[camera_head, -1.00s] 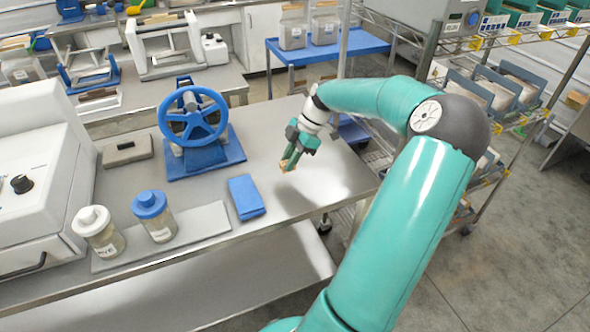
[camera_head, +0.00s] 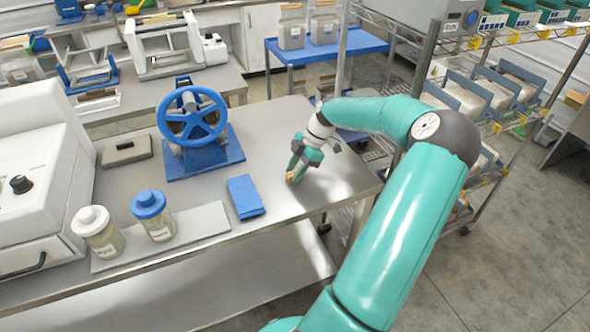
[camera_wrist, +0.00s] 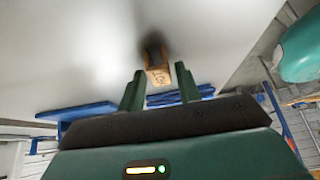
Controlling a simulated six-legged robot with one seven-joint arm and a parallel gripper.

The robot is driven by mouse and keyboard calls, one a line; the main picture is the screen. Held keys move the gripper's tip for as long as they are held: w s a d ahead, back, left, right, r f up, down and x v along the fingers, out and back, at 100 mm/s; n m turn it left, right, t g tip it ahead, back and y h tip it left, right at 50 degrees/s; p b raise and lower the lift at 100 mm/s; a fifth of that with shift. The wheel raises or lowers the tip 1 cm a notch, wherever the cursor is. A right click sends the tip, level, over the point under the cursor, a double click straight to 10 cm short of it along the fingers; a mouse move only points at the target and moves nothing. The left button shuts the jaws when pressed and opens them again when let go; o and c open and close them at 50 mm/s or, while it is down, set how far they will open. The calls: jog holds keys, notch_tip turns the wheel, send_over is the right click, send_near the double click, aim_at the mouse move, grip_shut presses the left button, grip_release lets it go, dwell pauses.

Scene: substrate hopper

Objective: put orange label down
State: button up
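The orange label (camera_wrist: 160,76) is a small tan-orange block with dark lettering, too small to read surely. In the wrist view it sits between the two green fingertips of my gripper (camera_wrist: 160,70), which appear shut on it. A dark shadow lies right beyond it on the pale bench top, so it is close to the surface; I cannot tell whether it touches. In the head view my gripper (camera_head: 296,170) points down at the bench (camera_head: 270,150), right of the blue block, with a bit of the label (camera_head: 292,177) showing at its tips.
A blue block (camera_head: 245,197) lies to the left of my gripper. A blue handwheel stand (camera_head: 195,120), two jars (camera_head: 152,214) on a grey plate (camera_head: 215,220) and a white machine (camera_head: 40,180) stand farther left. The bench's right end is clear.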

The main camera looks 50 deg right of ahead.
jog(key=shift+o, duration=0.4)
jog(key=shift+r, duration=0.1)
jog(key=shift+d+r, duration=0.1)
jog(key=shift+r, duration=0.1)
jog(key=v, duration=1.2)
jog(key=w+a+r+m+g+h, duration=0.1)
jog(key=w+a+r+h, duration=0.15)
jog(key=a, duration=0.65)
jog(key=w+a+r+m+g+h, duration=0.1)
jog(key=w+a+m, duration=0.15)
jog(key=a, duration=0.55)
jog(key=w+a+r+g+h, duration=0.15)
jog(key=w+a, duration=0.25)
jog(key=a, duration=0.5)
jog(key=s+a+r+m+t, duration=0.2)
jog(key=s+a, duration=0.4)
jog(key=a, duration=0.4)
jog(key=s+a+r+m+t, duration=0.3)
jog(key=s+a+m, duration=0.3)
jog(key=a, duration=0.5)
jog(key=shift+s+a+t, duration=0.25)
jog(key=shift+s+t, duration=0.3)
jog(key=shift+s, duration=0.15)
